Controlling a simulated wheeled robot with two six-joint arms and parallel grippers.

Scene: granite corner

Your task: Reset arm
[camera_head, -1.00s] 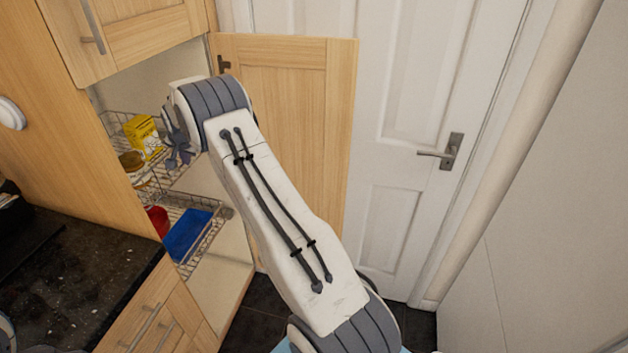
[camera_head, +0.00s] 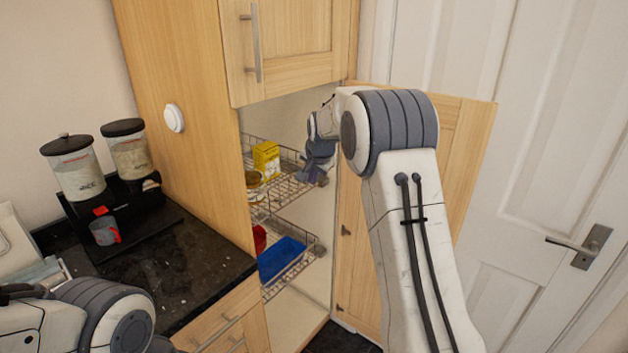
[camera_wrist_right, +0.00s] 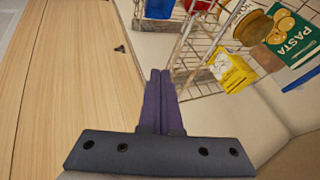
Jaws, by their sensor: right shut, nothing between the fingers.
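My right arm reaches from the lower right toward the open tall cupboard. My right gripper (camera_head: 312,172) is at the cupboard opening, at the right end of the upper wire rack (camera_head: 285,187). In the right wrist view its purple fingers (camera_wrist_right: 159,85) are together with nothing between them. The fingers point along the open cupboard door (camera_wrist_right: 65,90), with the racks to their right. My left arm is at the lower left of the head view, and its gripper is not visible.
The open wooden door (camera_head: 462,150) stands behind my right arm. A yellow box (camera_head: 266,158) is on the upper rack; a blue item (camera_head: 281,259) and a red item (camera_head: 259,239) are on the lower one. Two dispensers (camera_head: 75,168) and a cup (camera_head: 105,231) stand left on the dark counter (camera_head: 205,262).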

